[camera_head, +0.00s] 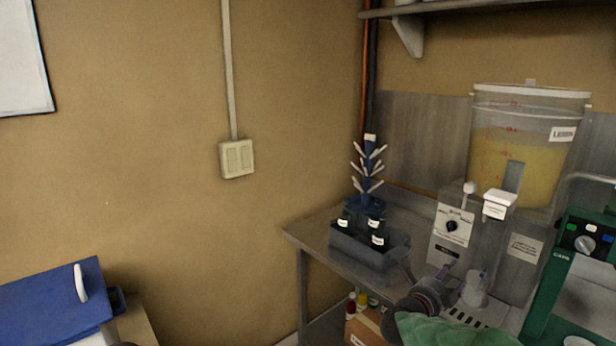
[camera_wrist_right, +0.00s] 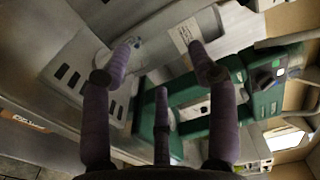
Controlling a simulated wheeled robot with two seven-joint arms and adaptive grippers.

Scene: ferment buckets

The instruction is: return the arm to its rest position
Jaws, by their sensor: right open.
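My right gripper (camera_head: 445,276) shows low in the head view, at the end of my green-sleeved arm. It is in front of the drink dispenser (camera_head: 510,250) and right of the bottle crate (camera_head: 370,250). In the right wrist view its purple fingers (camera_wrist_right: 160,62) are spread apart, with nothing between them. The dispenser and the green machine (camera_wrist_right: 205,105) lie beyond the fingers there. My left gripper is not in view.
A steel counter (camera_head: 312,235) carries the dark crate of bottles, a blue drying rack (camera_head: 368,175), the dispenser and the green machine (camera_head: 575,255). A clear bucket of yellow liquid (camera_head: 520,150) stands above the dispenser. A blue-lidded bin (camera_head: 45,305) stands at lower left.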

